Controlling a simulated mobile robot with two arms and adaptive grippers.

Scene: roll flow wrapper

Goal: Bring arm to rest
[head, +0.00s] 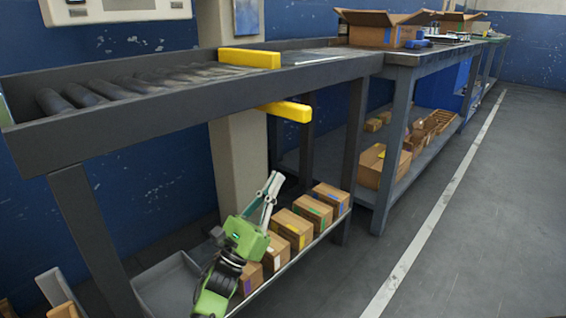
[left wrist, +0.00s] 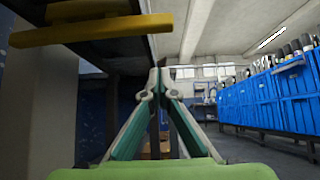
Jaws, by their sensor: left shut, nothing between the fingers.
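My left gripper (head: 272,184) is the green one in the lower middle of the head view. Its fingers point up and away from me, just in front of the roller table's lower shelf. In the left wrist view, the fingertips of my left gripper (left wrist: 158,72) meet, and nothing is between them. The gripper overlaps the row of cardboard boxes (head: 312,210) in the head view; I cannot tell whether it touches any. My right gripper is in neither view.
The roller table (head: 190,112) stands above and left of the gripper, with yellow bars (head: 249,58) on it. A workbench (head: 402,60) with an open carton (head: 378,30) stands beyond. The floor (head: 470,220) at the right is clear. Blue cabinets (left wrist: 262,100) show in the wrist view.

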